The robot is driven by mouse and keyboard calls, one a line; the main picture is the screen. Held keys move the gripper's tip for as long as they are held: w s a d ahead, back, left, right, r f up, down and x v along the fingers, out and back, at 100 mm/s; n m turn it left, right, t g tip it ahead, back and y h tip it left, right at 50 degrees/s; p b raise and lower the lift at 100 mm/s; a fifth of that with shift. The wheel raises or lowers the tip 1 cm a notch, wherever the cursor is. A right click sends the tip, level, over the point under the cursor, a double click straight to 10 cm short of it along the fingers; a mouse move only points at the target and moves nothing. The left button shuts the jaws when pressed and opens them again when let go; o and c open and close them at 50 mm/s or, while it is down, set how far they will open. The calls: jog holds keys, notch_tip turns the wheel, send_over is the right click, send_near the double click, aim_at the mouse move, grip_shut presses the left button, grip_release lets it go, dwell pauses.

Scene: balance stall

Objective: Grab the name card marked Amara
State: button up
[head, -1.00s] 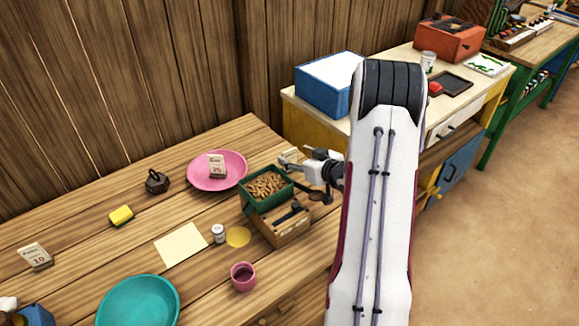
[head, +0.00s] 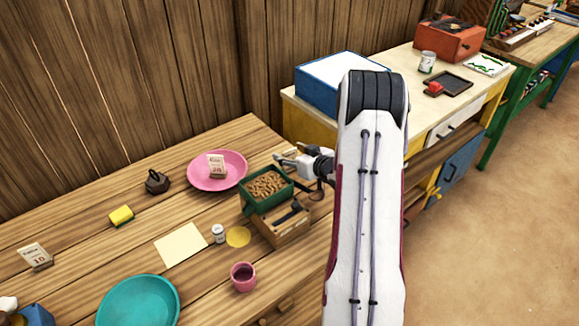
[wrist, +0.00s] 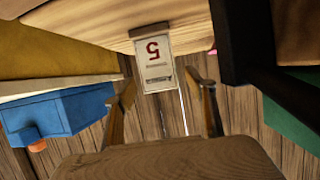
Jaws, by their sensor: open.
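A pale card with a red 5 (wrist: 155,60) shows upside down in the wrist view, at the edge of the wooden table. Its name line is too small to read. My gripper (wrist: 163,90) is open, with one finger on each side of the card's lower part in the picture; I cannot tell whether they touch it. In the head view my gripper (head: 279,161) is at the table's back right, behind the green box. Another card (head: 217,166) stands on the pink plate (head: 203,182), and a card with a 10 (head: 36,257) stands at the left. Their names are unreadable.
The green box (head: 252,203) of small brown pieces and a wooden box (head: 275,236) stand close to my gripper. A blue box (head: 318,90) sits on the counter behind. A weight (head: 157,183), yellow sponge (head: 121,216), purple cup (head: 243,277) and teal plate (head: 138,302) lie further off.

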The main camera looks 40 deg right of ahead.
jog(key=shift+w+f, duration=0.15)
jog(key=shift+w, duration=0.25)
jog(key=shift+c, duration=0.5)
jog(key=c, duration=1.2)
jog(key=shift+c, duration=0.2)
jog(key=shift+r, duration=5.05)
